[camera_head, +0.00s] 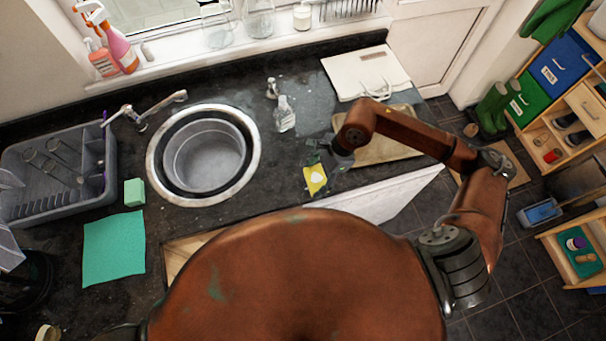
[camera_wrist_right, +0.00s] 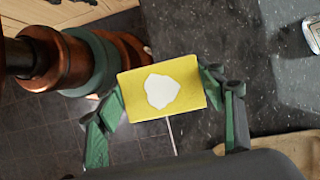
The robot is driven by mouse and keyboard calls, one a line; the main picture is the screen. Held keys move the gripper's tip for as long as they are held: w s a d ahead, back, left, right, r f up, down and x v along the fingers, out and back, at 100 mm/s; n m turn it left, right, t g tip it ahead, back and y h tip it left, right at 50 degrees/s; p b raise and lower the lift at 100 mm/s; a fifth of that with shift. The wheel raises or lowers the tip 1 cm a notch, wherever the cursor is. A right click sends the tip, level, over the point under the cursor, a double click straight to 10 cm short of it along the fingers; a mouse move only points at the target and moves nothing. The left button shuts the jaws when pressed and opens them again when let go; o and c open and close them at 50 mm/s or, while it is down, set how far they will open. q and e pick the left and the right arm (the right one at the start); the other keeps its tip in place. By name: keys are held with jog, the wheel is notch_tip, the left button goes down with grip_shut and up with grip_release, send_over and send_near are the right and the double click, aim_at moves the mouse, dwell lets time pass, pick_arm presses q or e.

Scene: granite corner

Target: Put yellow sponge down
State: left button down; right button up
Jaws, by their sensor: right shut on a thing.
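The yellow sponge (camera_head: 314,181) has a white patch on its upper face. In the head view it is over the dark counter (camera_head: 257,180), to the right of the round sink. My right gripper (camera_head: 322,164) is shut on it. In the right wrist view the sponge (camera_wrist_right: 148,91) sits between the green fingers of my right gripper (camera_wrist_right: 160,100), one at each side. I cannot tell whether its underside touches the counter. My left gripper is not in view.
A round sink (camera_head: 155,162) is left of the sponge. A clear bottle (camera_head: 284,115) stands behind it. A tan tray (camera_head: 400,147) lies to the right. A green sponge (camera_head: 134,192), teal cloth (camera_head: 114,247) and dish rack (camera_head: 62,206) are at the left.

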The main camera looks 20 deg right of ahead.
jog(key=p, duration=0.1)
send_over(299, 181)
jog(key=d, duration=0.1)
jog(key=f, duration=0.6)
jog(key=shift+s+d+f, duration=0.1)
jog(key=shift+s+d, duration=0.1)
notch_tip(299, 181, down, 3)
jog(key=shift+w+r+p, duration=0.1)
jog(key=shift+w+p, duration=0.05)
jog(key=shift+p, duration=0.75)
jog(key=shift+f, duration=0.35)
jog(key=shift+f, duration=0.15)
jog(key=o, duration=1.2)
